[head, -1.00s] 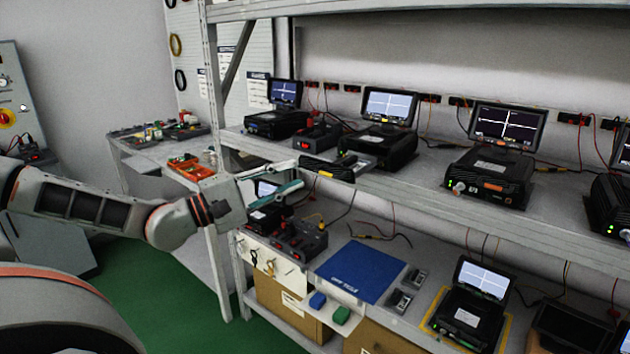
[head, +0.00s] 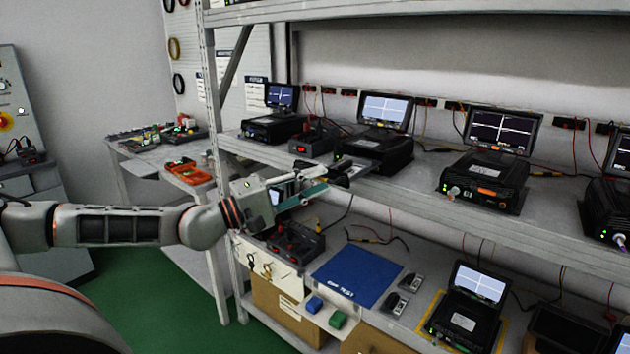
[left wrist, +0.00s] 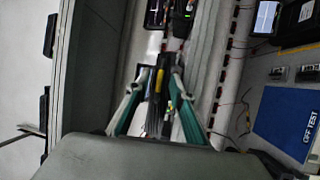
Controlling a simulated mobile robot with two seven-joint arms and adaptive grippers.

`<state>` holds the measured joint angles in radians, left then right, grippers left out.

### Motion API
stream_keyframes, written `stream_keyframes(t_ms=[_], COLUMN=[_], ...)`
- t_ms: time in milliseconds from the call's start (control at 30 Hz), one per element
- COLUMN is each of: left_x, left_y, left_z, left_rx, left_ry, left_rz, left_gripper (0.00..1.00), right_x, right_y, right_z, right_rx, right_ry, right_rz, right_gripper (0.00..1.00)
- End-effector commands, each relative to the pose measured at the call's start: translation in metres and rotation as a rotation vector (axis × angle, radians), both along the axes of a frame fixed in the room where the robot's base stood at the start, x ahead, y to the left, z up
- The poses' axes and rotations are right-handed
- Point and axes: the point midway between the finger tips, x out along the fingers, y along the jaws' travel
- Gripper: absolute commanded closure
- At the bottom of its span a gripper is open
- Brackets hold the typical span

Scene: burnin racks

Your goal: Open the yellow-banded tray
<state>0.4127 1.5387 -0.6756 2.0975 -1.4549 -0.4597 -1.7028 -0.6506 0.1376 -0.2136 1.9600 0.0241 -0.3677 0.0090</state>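My left gripper (head: 322,181) is at the front edge of the upper shelf, by a dark tray-like part below a black unit. In the left wrist view its two teal-padded fingers (left wrist: 161,73) stand apart, with a dark part bearing a yellow strip (left wrist: 158,80) between them. This appears to be the yellow-banded tray. I cannot tell whether the fingers touch it. In the head view the gripper hides much of it. My right gripper is in neither view.
The upper shelf (head: 420,196) holds several black units with screens and loose cables. Below lie a blue mat (head: 355,275) and a black unit with a screen (head: 465,315) inside a yellow outline. A side table (head: 150,165) stands at the left.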

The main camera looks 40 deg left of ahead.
Motion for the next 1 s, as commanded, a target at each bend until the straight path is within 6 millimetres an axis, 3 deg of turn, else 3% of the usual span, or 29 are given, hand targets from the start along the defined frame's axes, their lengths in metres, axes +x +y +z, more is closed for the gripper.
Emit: stream_keyframes(t_ms=[367,467,667,1000], left_x=[0.003,0.003,0.004,0.033], left_y=[-0.002,-0.002,-0.002,-0.004], left_z=[0.001,0.001,0.000,-0.002], left_rx=[0.000,0.000,-0.001,-0.001], left_ry=[0.000,0.000,0.000,0.000], left_rz=[-0.001,-0.001,-0.001,0.000], left_gripper=[0.77,1.00,1.00,1.00], right_x=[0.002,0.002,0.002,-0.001], right_y=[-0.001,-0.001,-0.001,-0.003], right_z=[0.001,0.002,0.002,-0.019], right_rx=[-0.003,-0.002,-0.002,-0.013], right_ry=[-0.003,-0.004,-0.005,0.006], right_rz=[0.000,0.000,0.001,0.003], right_gripper=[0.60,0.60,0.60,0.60])
